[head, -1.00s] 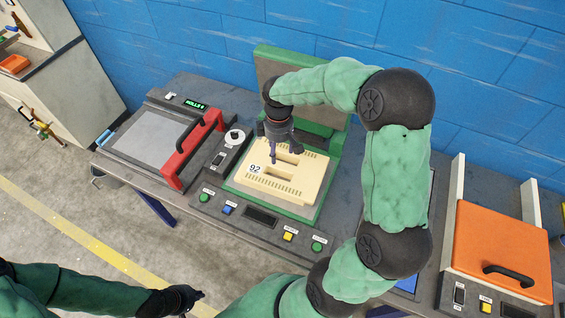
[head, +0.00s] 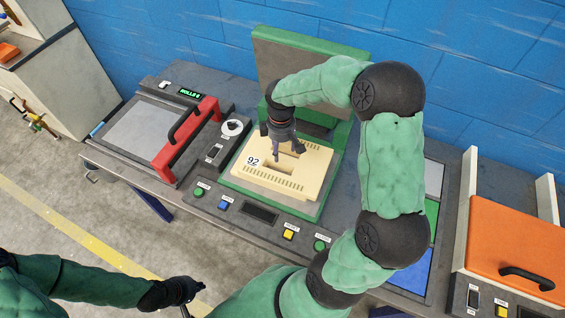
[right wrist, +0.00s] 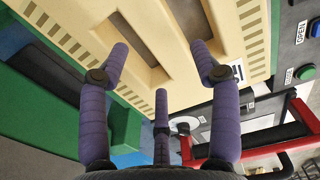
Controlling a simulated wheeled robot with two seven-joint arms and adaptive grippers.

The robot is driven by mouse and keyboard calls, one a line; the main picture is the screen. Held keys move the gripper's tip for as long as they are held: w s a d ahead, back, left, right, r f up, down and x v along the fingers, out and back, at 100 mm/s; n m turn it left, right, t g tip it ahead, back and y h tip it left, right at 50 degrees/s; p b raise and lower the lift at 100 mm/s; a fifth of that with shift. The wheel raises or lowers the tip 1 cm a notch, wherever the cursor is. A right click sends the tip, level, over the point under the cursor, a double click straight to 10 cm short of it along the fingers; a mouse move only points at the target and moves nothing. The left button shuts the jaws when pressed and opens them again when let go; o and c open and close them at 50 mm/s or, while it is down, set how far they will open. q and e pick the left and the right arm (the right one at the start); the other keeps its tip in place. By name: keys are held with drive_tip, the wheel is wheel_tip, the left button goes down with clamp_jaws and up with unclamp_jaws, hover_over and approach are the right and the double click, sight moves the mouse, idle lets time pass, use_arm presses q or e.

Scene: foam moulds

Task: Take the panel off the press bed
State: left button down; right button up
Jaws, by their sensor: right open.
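The panel (head: 312,160) is a cream moulded slab with slots, vent rows and a "92" label. It lies flat on the grey, green-edged press bed (head: 315,207). My right gripper (head: 282,153) is over the panel's back middle, fingers pointing down. In the right wrist view its purple fingers (right wrist: 160,75) are spread and empty in front of the panel (right wrist: 160,65) and its slots. Whether a fingertip touches the panel, I cannot tell. My left gripper (head: 190,292) is low at the left, away from the bench; its fingers are too small to read.
The press's raised green-framed lid (head: 300,65) stands behind the bed. A unit with a red handle bar (head: 187,140) is to the left, by a white knob (head: 232,128). An orange-lidded box (head: 515,245) is at the right. Blue, green and grey areas (head: 408,270) lie partly behind my right arm.

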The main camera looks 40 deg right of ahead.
sight(282, 155)
wheel_tip(282, 155, down, 5)
drive_tip(key=shift+s+r+b, duration=0.1)
drive_tip(key=shift+s+b, duration=0.05)
drive_tip(key=shift+b, duration=0.7)
drive_tip(key=c, duration=1)
